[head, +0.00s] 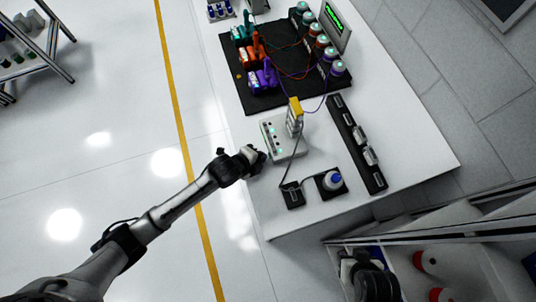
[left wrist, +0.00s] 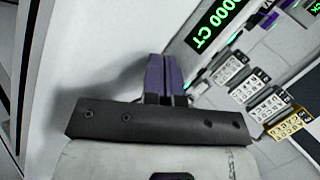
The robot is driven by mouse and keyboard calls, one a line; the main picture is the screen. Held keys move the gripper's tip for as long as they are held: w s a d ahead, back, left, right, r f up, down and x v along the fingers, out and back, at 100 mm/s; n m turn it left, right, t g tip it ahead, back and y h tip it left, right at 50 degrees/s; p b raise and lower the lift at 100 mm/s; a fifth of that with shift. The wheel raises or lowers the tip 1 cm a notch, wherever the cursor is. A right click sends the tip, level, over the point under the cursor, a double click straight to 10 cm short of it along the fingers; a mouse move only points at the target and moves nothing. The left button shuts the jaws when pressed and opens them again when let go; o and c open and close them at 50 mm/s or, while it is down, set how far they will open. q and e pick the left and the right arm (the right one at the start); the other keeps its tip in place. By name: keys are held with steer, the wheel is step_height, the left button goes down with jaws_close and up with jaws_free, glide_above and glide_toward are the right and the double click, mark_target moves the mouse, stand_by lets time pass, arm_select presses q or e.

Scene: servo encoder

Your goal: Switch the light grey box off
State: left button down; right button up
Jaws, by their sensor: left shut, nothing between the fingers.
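The light grey box (head: 285,146) sits on the white table in the head view, with small green lights and dark spots along its left side. Grey plugs and a yellow plug (head: 295,105) stand up at its upper right. My left gripper (head: 256,157) is at the box's lower left side; I cannot tell if it touches. In the left wrist view its purple-grey fingers (left wrist: 163,77) are shut with nothing between them. A black display with green characters (left wrist: 212,22) and labelled plugs (left wrist: 292,123) show at right. I cannot make out a switch.
A black mat (head: 250,103) with coloured devices and cables lies behind the box. A dark arm part, perhaps my right, shows at bottom right.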

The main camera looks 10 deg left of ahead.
arm_select(q)
steer(key=shift+d, duration=0.1)
stand_by(0.4)
stand_by(0.3)
steer(key=shift+s+a+p, duration=0.1)
steer(key=shift+a+p, duration=0.15)
steer(key=shift+p, duration=0.1)
steer(key=shift+s+a, duration=0.15)
steer(key=shift+a, duration=0.05)
steer(key=shift+s+a+p, duration=0.1)
steer(key=shift+a+p, duration=0.05)
steer(key=shift+p, duration=0.15)
steer(key=shift+s+a+p, duration=0.45)
steer(key=shift+s+a, duration=0.1)
steer(key=shift+a, duration=0.3)
steer(key=shift+s+a+p, duration=0.45)
steer(key=shift+s+a, duration=0.05)
steer(key=shift+a, duration=0.35)
steer(key=shift+s+a, duration=0.45)
steer(key=shift+a, duration=0.25)
